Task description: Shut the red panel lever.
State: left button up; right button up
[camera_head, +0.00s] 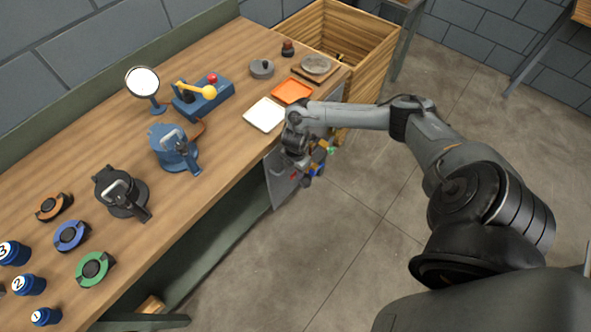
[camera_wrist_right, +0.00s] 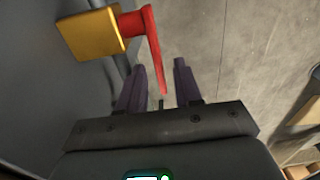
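The red panel lever (camera_wrist_right: 153,50) shows in the right wrist view, fixed to a yellow box (camera_wrist_right: 90,35) on a grey panel (camera_wrist_right: 45,90). Its red arm reaches down the picture, and its tip appears between the two purple fingers of my right gripper (camera_wrist_right: 160,85). The fingers stand apart, with a gap around the lever tip; I cannot tell whether either touches it. In the head view my right gripper (camera_head: 314,172) is beside the grey panel (camera_head: 281,182) at the bench's front edge. The lever is mostly hidden there. My left gripper is not in view.
The wooden bench (camera_head: 225,130) holds a white tray (camera_head: 265,114), an orange tray (camera_head: 292,91), a blue unit with a yellow lever (camera_head: 203,95) and dark clamps. A wooden crate (camera_head: 345,45) stands beyond. The floor (camera_head: 330,235) before the bench is clear.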

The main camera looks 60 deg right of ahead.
grip_shut()
dwell(1.4)
